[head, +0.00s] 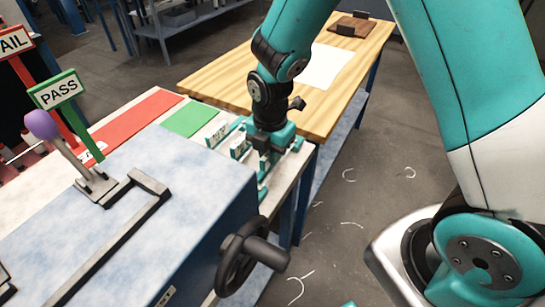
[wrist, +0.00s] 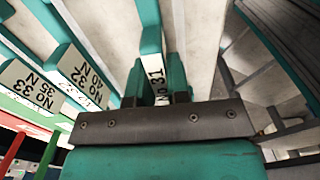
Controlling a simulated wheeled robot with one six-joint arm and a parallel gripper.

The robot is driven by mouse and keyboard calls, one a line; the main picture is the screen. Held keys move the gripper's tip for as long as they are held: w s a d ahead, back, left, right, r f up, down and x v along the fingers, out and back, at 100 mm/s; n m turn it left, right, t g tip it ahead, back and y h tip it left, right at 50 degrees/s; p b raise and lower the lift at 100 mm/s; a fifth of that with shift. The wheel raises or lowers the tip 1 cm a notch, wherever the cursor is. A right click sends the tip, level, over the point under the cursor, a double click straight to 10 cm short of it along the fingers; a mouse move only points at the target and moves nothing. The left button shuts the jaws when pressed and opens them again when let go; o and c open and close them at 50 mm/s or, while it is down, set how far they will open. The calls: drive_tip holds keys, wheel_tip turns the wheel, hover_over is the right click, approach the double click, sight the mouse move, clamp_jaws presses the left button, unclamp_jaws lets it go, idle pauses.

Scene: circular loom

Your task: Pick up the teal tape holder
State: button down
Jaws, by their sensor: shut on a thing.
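My gripper (wrist: 160,92) is shut on a teal holder (wrist: 150,30) with a white label reading "NO 31". The holder stands between the two fingers, and its lower part is hidden by them. In the head view my gripper (head: 272,142) points down among the teal pieces at the bench end. The held holder is mostly hidden there by my wrist. Similar teal holders marked "NO 32" (wrist: 82,78) and "NO 33" (wrist: 30,85) stand to the left in the wrist view. I cannot tell whether the held holder is clear of its support.
A green patch (head: 190,119) and a red patch (head: 136,116) lie on the bench. A PASS sign (head: 57,91) and a purple-knobbed lever (head: 42,125) stand left. A blue-grey machine with a black handwheel (head: 245,262) is in front. A wooden table (head: 225,82) stands behind.

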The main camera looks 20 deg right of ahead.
wheel_tip(320, 180, up, 20)
drive_tip(key=shift+b, duration=0.45)
idle(0.4)
